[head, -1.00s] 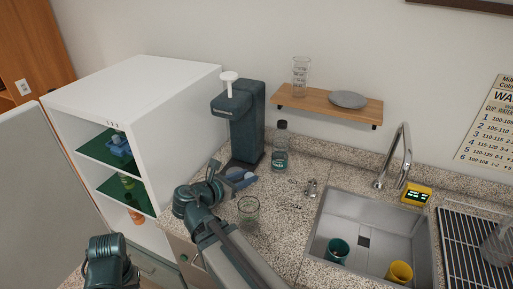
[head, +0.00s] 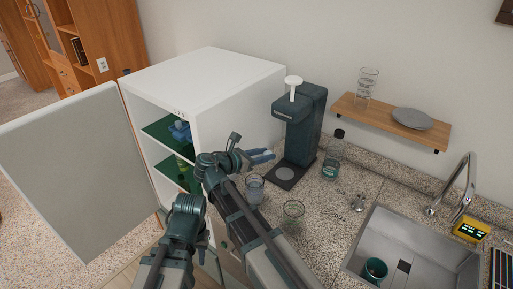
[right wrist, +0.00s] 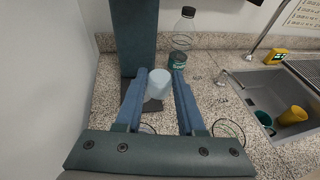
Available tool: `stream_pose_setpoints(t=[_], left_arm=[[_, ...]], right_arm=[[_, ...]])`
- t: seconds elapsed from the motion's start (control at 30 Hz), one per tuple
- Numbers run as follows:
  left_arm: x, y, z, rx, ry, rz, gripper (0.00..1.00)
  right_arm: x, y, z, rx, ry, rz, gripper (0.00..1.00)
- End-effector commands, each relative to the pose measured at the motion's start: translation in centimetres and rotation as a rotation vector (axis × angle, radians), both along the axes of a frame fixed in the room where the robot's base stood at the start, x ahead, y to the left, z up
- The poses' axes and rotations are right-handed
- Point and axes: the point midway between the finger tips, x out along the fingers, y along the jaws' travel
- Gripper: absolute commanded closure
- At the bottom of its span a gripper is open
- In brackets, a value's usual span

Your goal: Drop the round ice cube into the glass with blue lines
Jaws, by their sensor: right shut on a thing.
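The glass with blue lines (head: 254,188) stands upright on the counter, just below the gripper in the head view.
A dark teal dispenser (head: 303,125) stands behind the gripper, with a bottle (head: 333,155) at its right. A white cabinet (head: 205,85) with an open door (head: 75,175) is at left. The sink (head: 410,255) holds a teal cup (head: 374,271) and, in the right wrist view, a yellow cup (right wrist: 293,115).

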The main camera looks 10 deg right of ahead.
Motion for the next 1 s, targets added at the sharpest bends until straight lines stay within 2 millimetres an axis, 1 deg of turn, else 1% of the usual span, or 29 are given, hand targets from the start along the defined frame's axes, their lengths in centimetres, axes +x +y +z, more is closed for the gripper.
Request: stream_pose_setpoints(t=[0.03,0.13,0.23,0.47,0.67,0.9,1.0], left_arm=[[0.0,0.0,0.4,0.0,0.0,0.0,0.7],[0.0,0.0,0.5,0.0,0.0,0.0,0.7],[0.0,0.0,0.5,0.0,0.0,0.0,0.7],[0.0,0.0,-0.1,0.0,0.0,0.0,0.7],[0.0,0.0,-1.8,0.0,0.0,0.0,0.7],[0.0,0.0,-4.6,0.0,0.0,0.001,0.7],[0.0,0.0,-5.4,0.0,0.0,0.001,0.7]], right_arm=[[0.9,1.1,0.4,0.0,0.0,0.013,1.0],[1.4,2.2,0.5,0.0,0.001,0.025,1.0],[1.5,2.5,0.5,0.0,0.0,0.029,1.0],[1.4,2.5,-0.1,0.0,0.0,0.029,1.0],[1.4,2.4,-1.8,0.0,0.0,0.029,1.0],[1.4,2.4,-4.6,0.0,0.0,0.029,1.0],[1.4,2.4,-5.4,0.0,0.0,0.029,1.0]])
